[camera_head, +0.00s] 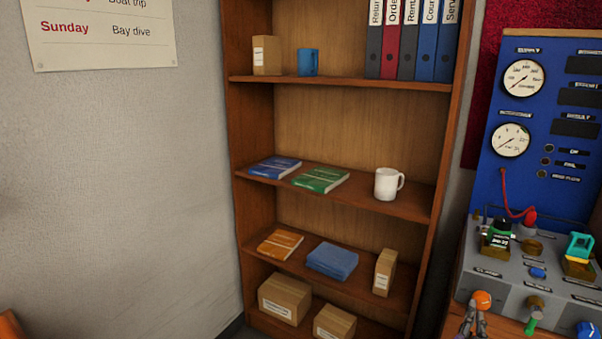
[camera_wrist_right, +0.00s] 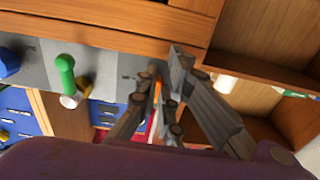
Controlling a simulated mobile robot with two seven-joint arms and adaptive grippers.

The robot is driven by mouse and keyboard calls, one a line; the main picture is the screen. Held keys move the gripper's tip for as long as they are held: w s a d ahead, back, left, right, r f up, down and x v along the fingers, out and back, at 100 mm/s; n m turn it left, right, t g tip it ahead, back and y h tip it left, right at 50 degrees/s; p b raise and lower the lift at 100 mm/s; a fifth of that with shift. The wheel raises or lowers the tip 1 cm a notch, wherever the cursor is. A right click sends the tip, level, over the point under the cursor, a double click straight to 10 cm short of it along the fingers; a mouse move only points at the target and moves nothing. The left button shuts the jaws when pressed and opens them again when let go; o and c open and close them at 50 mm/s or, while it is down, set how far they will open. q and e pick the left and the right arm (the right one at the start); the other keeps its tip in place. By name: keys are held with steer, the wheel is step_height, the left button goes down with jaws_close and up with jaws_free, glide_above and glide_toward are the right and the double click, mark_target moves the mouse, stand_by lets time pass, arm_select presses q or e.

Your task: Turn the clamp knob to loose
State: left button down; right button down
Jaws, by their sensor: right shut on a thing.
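The blue and grey regulator testbench (camera_head: 490,265) stands at the right of the head view. On its front left is a round orange knob (camera_head: 482,300); its label is too small to read, so I cannot confirm that it is the clamp knob. My right gripper (camera_head: 473,318) is at this knob from below and is shut on it. In the right wrist view the fingers (camera_wrist_right: 162,85) stand at the bench's grey panel, with a narrow orange strip between them; they hide most of the knob. My left gripper is not in view.
Right of the orange knob are a green-handled lever (camera_head: 533,315) and a blue knob (camera_head: 588,329). A black and green part (camera_head: 497,237) and a teal-topped part (camera_head: 580,247) stand behind on the panel. A wooden bookshelf (camera_head: 345,88) is to the left.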

steer(key=shift+s+d+r+h, duration=0.2)
steer(key=shift+d+r, duration=0.1)
steer(key=shift+d, duration=0.3)
steer(key=shift+s+d+r+h, duration=0.15)
steer(key=shift+d+r, duration=0.15)
steer(key=shift+d, duration=0.25)
steer(key=shift+s+f+b, duration=0.1)
steer(key=shift+f+b, duration=0.3)
steer(key=shift+f, duration=0.1)
steer(key=v, duration=0.5)
steer(key=shift+s+a+f, duration=0.25)
steer(key=shift+f, duration=0.15)
steer(key=shift+a, duration=0.1)
